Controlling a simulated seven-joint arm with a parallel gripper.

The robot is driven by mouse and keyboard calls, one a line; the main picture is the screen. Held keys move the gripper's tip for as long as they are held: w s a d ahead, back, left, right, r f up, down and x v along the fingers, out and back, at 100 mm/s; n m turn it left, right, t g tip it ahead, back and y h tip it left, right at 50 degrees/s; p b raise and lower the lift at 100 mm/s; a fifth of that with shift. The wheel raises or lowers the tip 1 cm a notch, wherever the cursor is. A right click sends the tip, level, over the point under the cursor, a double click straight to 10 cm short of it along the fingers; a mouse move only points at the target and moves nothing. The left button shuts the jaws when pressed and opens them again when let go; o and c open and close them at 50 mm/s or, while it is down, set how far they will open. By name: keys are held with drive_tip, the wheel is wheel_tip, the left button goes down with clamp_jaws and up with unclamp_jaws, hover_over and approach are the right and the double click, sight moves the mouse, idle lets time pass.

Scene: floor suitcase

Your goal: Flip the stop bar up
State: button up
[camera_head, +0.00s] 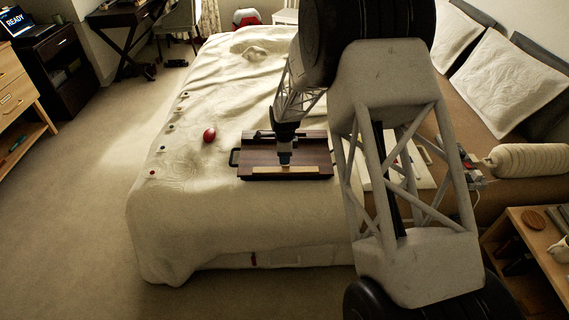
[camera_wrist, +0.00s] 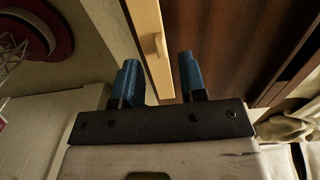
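A dark brown wooden case (camera_head: 255,155) lies on the bed, with a black handle at its left side. A pale wooden bar (camera_head: 300,170) runs along its near edge; I take this for the stop bar. In the wrist view the pale bar (camera_wrist: 150,35) has a small raised peg and lies beside the dark wood (camera_wrist: 225,40). My gripper (camera_head: 284,160) is over the bar, pointing down. Its blue fingers (camera_wrist: 160,80) are apart, with the bar's end showing between them, nearer the left finger. Whether either finger touches the bar cannot be told.
The bed (camera_head: 185,220) has a cream cover. A red ball-like object (camera_head: 209,134) lies left of the case, with several small round items further left. A white board (camera_head: 415,170) is partly hidden behind my arm. Pillows and a side table (camera_head: 540,250) are at right.

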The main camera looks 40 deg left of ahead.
sight(286, 169)
drive_tip(key=shift+f, duration=2)
clamp_jaws()
